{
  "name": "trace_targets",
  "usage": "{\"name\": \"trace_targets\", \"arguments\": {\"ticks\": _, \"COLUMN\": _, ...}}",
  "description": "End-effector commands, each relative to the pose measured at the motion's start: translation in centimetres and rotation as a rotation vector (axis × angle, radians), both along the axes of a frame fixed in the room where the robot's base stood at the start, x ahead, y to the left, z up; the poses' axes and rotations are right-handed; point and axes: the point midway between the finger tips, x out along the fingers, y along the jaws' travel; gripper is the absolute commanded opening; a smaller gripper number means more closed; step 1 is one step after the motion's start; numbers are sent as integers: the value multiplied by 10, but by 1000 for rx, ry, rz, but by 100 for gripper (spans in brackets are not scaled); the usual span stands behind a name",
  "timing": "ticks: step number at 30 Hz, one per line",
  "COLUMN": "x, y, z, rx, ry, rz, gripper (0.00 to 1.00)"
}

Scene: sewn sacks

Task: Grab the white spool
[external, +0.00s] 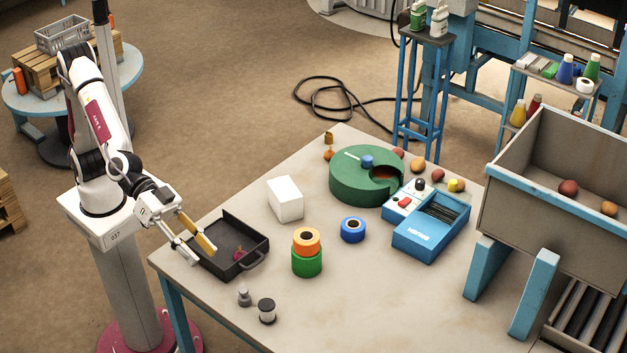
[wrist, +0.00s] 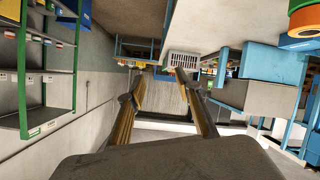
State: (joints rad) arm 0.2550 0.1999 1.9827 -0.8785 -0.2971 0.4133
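I cannot make out the spool in the wrist view.
A small grey weight-like piece (external: 244,297) stands close left of the spool. The tray holds a small reddish item. Green and orange rolls (external: 307,262), a blue roll (external: 353,229) and a white box (external: 285,199) stand farther back. The table right of the spool is clear.

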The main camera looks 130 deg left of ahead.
Motion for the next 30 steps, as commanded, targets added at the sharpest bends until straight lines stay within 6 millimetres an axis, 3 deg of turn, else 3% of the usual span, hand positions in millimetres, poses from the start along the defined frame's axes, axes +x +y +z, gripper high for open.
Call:
{"name": "trace_targets", "arguments": {"ticks": 6, "x": 33, "y": 5, "z": -29, "rx": 24, "ry": -24, "rz": 112, "gripper": 34}}
{"name": "trace_targets", "arguments": {"ticks": 15, "x": 60, "y": 19, "z": -77, "rx": 88, "ry": -37, "rz": 282, "gripper": 34}}
{"name": "trace_targets", "arguments": {"ticks": 23, "x": 66, "y": 33, "z": -127, "rx": 174, "ry": -23, "rz": 437, "gripper": 34}}
{"name": "trace_targets", "arguments": {"ticks": 30, "x": 56, "y": 45, "z": -173, "rx": 272, "ry": 2, "rz": 574, "gripper": 34}}
